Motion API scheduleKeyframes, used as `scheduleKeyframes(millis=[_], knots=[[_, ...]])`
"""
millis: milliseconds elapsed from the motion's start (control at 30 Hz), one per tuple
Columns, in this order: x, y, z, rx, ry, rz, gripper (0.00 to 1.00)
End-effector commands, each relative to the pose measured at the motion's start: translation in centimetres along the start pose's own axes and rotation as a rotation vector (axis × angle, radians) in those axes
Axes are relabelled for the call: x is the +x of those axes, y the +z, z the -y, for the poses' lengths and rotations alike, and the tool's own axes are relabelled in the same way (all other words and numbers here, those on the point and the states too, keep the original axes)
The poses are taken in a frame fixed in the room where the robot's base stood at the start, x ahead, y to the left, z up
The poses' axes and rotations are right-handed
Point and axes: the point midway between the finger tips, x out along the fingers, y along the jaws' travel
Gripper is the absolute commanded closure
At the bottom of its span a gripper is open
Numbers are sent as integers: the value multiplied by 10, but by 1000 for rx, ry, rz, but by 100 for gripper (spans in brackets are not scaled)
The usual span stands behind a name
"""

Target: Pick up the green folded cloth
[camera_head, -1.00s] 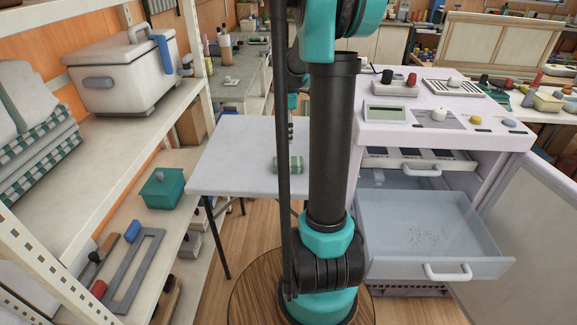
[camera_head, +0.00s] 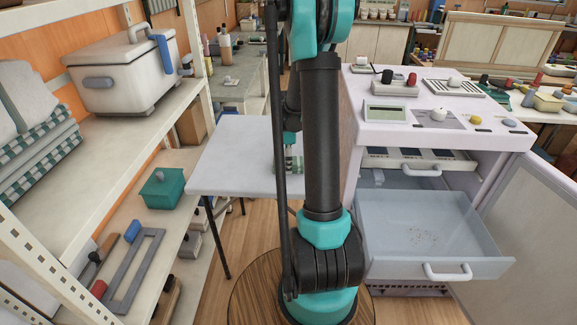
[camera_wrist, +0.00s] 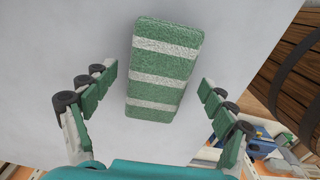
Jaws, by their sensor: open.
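The green folded cloth (camera_wrist: 163,70) has white stripes and lies on the light grey table (camera_head: 233,160). In the wrist view it is in the upper middle, slightly tilted, between and ahead of my fingers. My gripper (camera_wrist: 158,88) is open, with one finger on each side of the cloth and a gap on both sides. In the head view the cloth (camera_head: 296,164) is partly hidden behind my gripper and arm. My gripper (camera_head: 290,150) is right above or at the cloth there; the height between them is hard to tell.
A white cabinet with an open clear drawer (camera_head: 430,225) stands right of the table. Left is a shelf with a white cooler box (camera_head: 122,75), a teal box (camera_head: 163,188) and grey-green checked cloths (camera_head: 38,140). The table's left part is clear.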

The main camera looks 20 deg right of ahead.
Motion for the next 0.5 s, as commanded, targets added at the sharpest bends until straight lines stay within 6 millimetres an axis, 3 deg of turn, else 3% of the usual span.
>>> scheduleKeyframes(millis=[333, 500], knots=[[7, 0, 0, 0, 0, 0, 17], [7, 0, 0, 0, 0, 0, 38]])
